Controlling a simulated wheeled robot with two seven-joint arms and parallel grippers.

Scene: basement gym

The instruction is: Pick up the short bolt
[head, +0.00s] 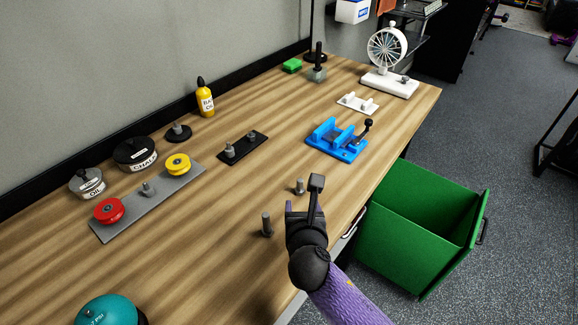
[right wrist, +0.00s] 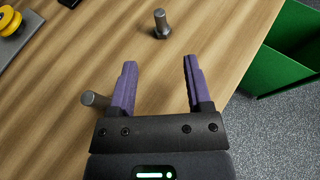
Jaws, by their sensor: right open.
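The short grey bolt (head: 299,187) stands upright, head down, on the wooden bench. In the right wrist view the short bolt (right wrist: 161,24) is ahead of the fingertips, roughly centred between them and apart from them. My right gripper (head: 303,196) is open and empty above the bench near its front edge; its purple-lined fingers (right wrist: 160,68) show spread in the wrist view. A taller bolt (head: 266,226) stands to the left of the gripper; in the wrist view this bolt (right wrist: 94,99) is beside the left finger and partly hidden. My left gripper is not in view.
A blue vise (head: 338,140) sits beyond the short bolt. A grey plate (head: 150,204) with red and yellow discs lies to the left, a black plate (head: 243,146) further back. A green bin (head: 418,228) stands off the bench's right edge. Bare wood surrounds the bolts.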

